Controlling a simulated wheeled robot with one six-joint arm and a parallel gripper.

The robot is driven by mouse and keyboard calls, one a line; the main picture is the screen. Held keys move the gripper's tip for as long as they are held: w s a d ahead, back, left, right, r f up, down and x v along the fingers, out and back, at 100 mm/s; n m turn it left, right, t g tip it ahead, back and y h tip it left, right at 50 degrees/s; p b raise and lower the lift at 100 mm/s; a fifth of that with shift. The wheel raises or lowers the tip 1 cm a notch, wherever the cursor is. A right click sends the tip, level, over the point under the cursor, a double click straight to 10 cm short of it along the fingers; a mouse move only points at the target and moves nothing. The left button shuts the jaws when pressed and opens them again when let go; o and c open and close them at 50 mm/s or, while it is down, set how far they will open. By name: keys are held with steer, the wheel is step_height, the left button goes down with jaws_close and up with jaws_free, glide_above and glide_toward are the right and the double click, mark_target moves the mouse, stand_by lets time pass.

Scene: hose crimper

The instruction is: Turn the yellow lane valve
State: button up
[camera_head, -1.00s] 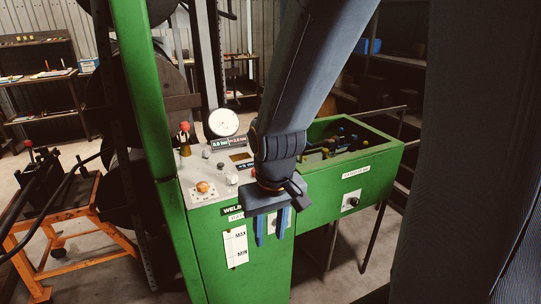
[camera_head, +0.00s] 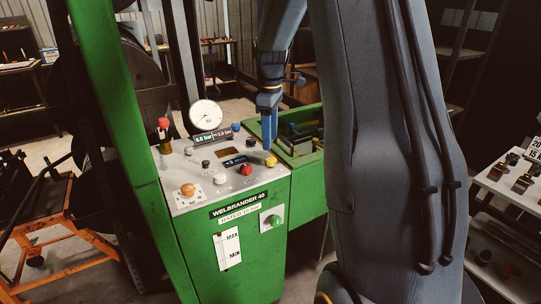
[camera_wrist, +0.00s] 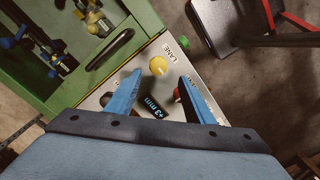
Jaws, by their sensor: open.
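The yellow lane valve (camera_head: 271,161) is a small yellow knob at the right edge of the machine's grey top panel. In the wrist view the yellow knob (camera_wrist: 158,66) sits beside the printed word LANE, just past and between my fingertips. My gripper (camera_head: 268,143) points down directly above the knob in the head view. In the wrist view its two blue fingers (camera_wrist: 161,78) are spread apart with nothing held. Whether a finger touches the knob cannot be told.
A red knob (camera_head: 246,170) stands close to the valve, partly behind a finger in the wrist view. The panel also holds a gauge (camera_head: 206,115), an orange button (camera_head: 187,189) and a red-topped lever (camera_head: 164,124). A green bin (camera_head: 311,158) with tooling adjoins the panel.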

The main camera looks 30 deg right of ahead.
mark_target(271, 158)
steer(key=shift+w+d+f, duration=0.1)
steer(key=shift+d+f, duration=0.1)
step_height(271, 158, down, 7)
steer(key=shift+f+p, duration=0.15)
steer(key=shift+p, duration=0.95)
steer(key=c, duration=1)
steer(key=shift+c, duration=0.2)
